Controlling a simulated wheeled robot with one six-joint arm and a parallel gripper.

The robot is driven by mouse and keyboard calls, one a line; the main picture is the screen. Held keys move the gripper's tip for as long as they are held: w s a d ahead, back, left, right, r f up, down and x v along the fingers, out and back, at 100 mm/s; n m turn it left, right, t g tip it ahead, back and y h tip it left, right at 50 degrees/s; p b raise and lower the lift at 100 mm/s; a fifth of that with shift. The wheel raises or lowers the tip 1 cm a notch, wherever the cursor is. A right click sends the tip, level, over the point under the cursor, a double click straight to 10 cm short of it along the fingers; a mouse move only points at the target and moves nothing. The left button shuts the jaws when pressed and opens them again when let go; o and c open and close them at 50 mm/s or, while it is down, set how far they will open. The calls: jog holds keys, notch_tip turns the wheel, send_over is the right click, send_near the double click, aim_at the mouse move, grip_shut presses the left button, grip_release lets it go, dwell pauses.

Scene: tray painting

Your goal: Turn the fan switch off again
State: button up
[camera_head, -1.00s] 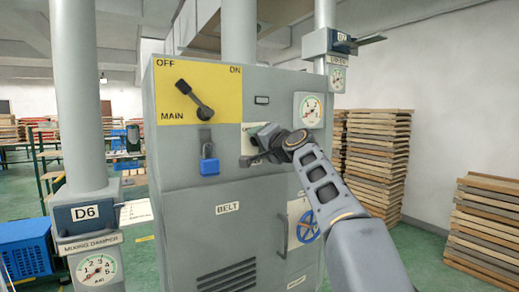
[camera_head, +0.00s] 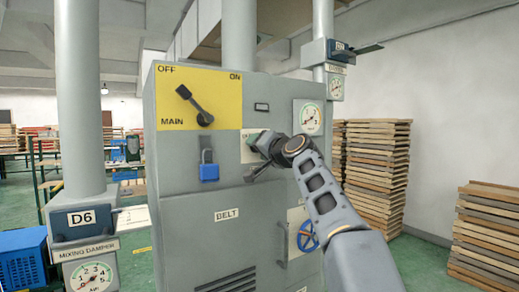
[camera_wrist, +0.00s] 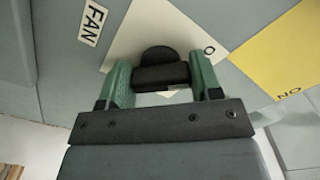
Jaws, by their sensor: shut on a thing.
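The fan switch (camera_wrist: 157,66) is a black rotary knob on a cream plate (camera_wrist: 150,32), beside a FAN label (camera_wrist: 93,22) in the wrist view. My gripper (camera_wrist: 160,82) has its two green fingers on either side of the knob and is shut on it. An O mark shows on the plate to the knob's right. In the head view my gripper (camera_head: 256,150) is at the cabinet front and hides the knob and most of the cream plate (camera_head: 247,153).
The grey cabinet (camera_head: 184,223) carries a yellow panel with the MAIN lever (camera_head: 195,105), a blue padlock (camera_head: 209,171), a gauge (camera_head: 310,117) and a blue valve wheel (camera_head: 307,237). Stacked wooden trays (camera_head: 377,165) stand at the right. Green floor lies open between the stacks.

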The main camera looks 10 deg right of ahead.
jog(key=o, duration=0.9)
jog(key=b+v, duration=0.3)
jog(key=v, duration=1.1)
jog(key=shift+b, duration=0.35)
jog(key=shift+w+a, duration=0.1)
jog(key=s+a+f+n+g+h+p, duration=0.1)
jog(key=s+a+f+g+p, duration=0.1)
jog(key=f+g+p, duration=0.3)
jog(key=s+a+f+n+g+h+p, duration=0.1)
jog(key=s+a+f+g+p, duration=0.1)
jog(key=f+p, duration=0.55)
jog(key=s+f+n+g+h+p, duration=0.1)
jog(key=s+f+g+p, duration=0.1)
jog(key=s+f+p, duration=0.1)
jog(key=s+f+n+g+h+p, duration=0.1)
jog(key=s+f+g+p, duration=0.1)
jog(key=s+f, duration=0.3)
jog(key=s+f+n+g+h+p, duration=0.1)
jog(key=s+f+g+p, duration=0.1)
jog(key=s+f, duration=0.3)
jog(key=shift+s+a+f+g+h+p, duration=0.15)
jog(key=shift+s+g+h+p, duration=0.15)
jog(key=shift+s+p, duration=0.55)
